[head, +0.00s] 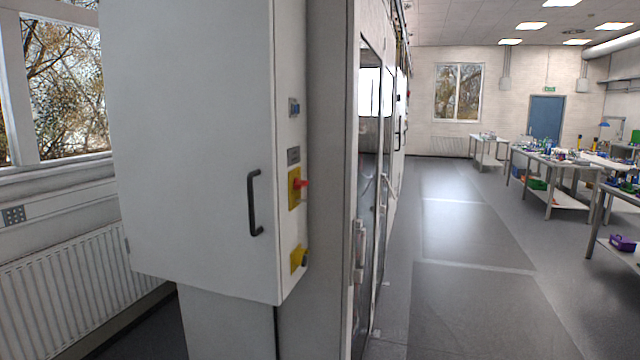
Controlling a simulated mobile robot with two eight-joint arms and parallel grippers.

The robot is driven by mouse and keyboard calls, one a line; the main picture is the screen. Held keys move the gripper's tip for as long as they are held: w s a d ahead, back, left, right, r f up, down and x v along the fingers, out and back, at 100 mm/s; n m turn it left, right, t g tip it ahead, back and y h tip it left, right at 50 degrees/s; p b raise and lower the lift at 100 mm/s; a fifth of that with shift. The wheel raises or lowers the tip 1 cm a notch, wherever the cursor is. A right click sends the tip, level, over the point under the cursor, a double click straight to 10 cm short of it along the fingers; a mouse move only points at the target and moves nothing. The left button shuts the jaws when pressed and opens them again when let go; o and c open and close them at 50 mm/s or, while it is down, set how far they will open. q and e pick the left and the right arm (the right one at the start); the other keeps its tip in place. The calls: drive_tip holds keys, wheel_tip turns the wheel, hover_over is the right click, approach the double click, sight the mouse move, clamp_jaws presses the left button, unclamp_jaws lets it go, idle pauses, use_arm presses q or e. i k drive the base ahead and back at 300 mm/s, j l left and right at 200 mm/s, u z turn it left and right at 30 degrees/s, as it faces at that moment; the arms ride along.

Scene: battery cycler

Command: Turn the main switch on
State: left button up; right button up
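A tall light-grey cabinet (200,130) fills the left middle of the head view. On its narrow right side sits a red switch handle on a yellow plate (293,197), which looks like the main switch. The red handle (301,184) sticks out to the right; its exact setting cannot be told. Below it is a second yellow plate (297,259) with a dark part on it. Neither of my grippers is in view.
A black door handle (254,203) stands out from the cabinet front. Glass-doored equipment (368,150) runs back behind it. A radiator (70,290) is under the window at left. The aisle floor (460,240) is clear; workbenches (560,165) stand at right.

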sight(297, 184)
drive_tip(key=i+l, duration=0.2)
drive_tip(key=l, duration=0.15)
drive_tip(key=i+l, duration=0.15)
drive_tip(key=l, duration=0.15)
drive_tip(key=i+l+u, duration=0.1)
drive_tip(key=l, duration=0.25)
drive_tip(key=i, duration=0.1)
